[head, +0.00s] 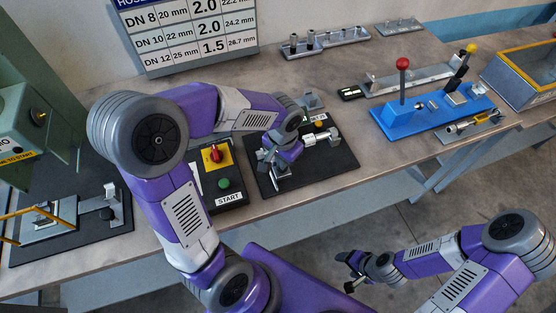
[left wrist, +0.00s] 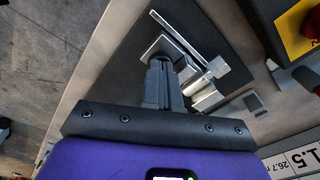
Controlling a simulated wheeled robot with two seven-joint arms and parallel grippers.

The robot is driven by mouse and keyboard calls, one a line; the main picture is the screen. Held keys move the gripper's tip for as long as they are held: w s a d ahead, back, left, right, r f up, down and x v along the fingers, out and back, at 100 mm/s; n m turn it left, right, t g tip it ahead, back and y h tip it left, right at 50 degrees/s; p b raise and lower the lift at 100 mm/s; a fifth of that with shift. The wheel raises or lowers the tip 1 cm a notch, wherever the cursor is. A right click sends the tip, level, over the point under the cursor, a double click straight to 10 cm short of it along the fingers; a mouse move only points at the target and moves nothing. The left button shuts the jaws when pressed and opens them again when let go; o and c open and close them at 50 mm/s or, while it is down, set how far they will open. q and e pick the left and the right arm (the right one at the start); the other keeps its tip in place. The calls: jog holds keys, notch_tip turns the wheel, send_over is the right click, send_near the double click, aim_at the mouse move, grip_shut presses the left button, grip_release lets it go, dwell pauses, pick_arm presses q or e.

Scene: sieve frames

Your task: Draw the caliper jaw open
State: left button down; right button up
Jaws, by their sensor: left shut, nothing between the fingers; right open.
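The caliper (head: 322,137) lies on a black board (head: 340,166) on the bench, partly hidden behind my left gripper in the head view. In the left wrist view the caliper shows a long silver beam (left wrist: 190,38), an upright plate and a silver cylinder (left wrist: 205,82). My left gripper (head: 272,160) is over the board at the caliper; its fingers (left wrist: 160,72) are shut with nothing between them, close beside the plate. I cannot tell whether they touch it. My right gripper (head: 352,271) is open and empty, in front of the bench, far from the caliper.
A control box (head: 221,175) with a red knob and green START button stands left of the board. A blue fixture (head: 435,113) with a red-knobbed lever is to the right. A yellow-rimmed bin (head: 520,75) is at far right. The bench between board and blue fixture is clear.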

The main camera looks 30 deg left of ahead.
aim_at(284, 171)
pick_arm(q)
jog(key=shift+s+d+r+g+p, duration=0.45)
jog(key=shift+d+p, duration=0.25)
jog(key=shift+p, duration=0.35)
jog(key=shift+a+r+p, duration=0.15)
jog(key=shift+r+p, duration=0.45)
jog(key=shift+r, duration=0.2)
jog(key=shift+r+p, duration=1.35)
jog(key=shift+r, duration=0.35)
jog(key=shift+f, duration=0.1)
